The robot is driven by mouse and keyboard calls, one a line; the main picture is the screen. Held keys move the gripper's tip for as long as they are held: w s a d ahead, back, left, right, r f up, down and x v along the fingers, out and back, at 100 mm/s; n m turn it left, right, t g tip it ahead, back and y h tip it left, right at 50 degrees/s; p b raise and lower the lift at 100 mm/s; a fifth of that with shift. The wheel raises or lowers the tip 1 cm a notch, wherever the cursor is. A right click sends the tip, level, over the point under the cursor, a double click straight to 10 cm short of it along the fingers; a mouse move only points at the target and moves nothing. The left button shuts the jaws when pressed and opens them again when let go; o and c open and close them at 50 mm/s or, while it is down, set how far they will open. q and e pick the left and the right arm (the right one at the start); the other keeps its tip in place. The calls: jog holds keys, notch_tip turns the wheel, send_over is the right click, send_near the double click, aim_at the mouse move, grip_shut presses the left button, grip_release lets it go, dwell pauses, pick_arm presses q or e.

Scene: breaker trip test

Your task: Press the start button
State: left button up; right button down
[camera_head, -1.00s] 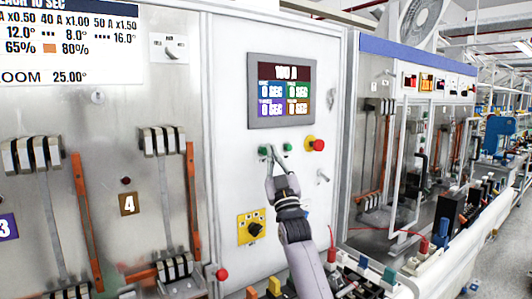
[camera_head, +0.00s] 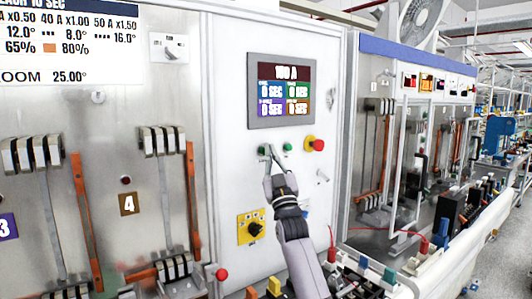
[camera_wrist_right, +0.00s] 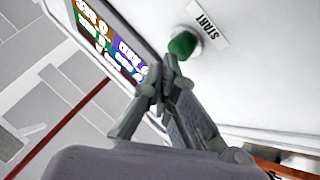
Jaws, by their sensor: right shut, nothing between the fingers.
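The green start button (camera_wrist_right: 184,44) sits on the white panel beside a START label (camera_wrist_right: 208,27) in the right wrist view. In the head view, two green buttons are below the screen; the left one (camera_head: 262,150) is right by my right gripper's fingertips (camera_head: 267,153). My right gripper is shut and empty, and its fingertips also show in the wrist view (camera_wrist_right: 166,82), close to the green button. I cannot tell whether they touch it. My left gripper is not in view.
The display screen (camera_head: 281,91) is above the buttons. A red emergency knob on yellow (camera_head: 316,145) is to the right. A second green button (camera_head: 287,147) is close by.

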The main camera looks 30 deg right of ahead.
jog(key=shift+w, duration=0.5)
dwell(0.3)
jog(key=shift+s, duration=0.9)
jog(key=shift+s, duration=0.1)
jog(key=shift+s+d+p, duration=0.15)
jog(key=shift+s+p, duration=0.1)
jog(key=shift+s, duration=0.95)
jog(key=shift+s+d+p, duration=0.1)
jog(key=shift+s+p, duration=0.1)
jog(key=shift+s, duration=1)
jog(key=shift+f, duration=0.15)
